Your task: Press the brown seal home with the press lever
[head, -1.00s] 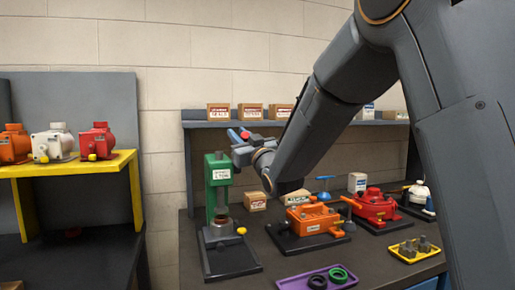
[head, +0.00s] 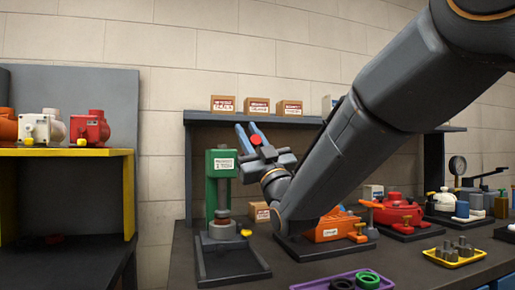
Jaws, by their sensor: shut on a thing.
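The green press (head: 222,162) stands on a dark base plate (head: 232,262) at the front left of the bench. The brown seal (head: 223,214) appears as a small brown band under the press ram, above the grey holder (head: 222,230); whether it is fully seated cannot be told. My gripper (head: 249,133) is right of the press top, its two blue fingers pointing up. It is shut on a red part between the fingers, which seems to be the press lever (head: 256,140). My gripper hides most of the lever.
An orange motor (head: 330,229) and a red motor (head: 398,212) stand right of the press. A purple tray (head: 308,286) with black and green rings lies in front. A yellow tray (head: 454,257) holds grey parts. Boxes (head: 258,106) sit on the shelf. A yellow table (head: 70,152) is at left.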

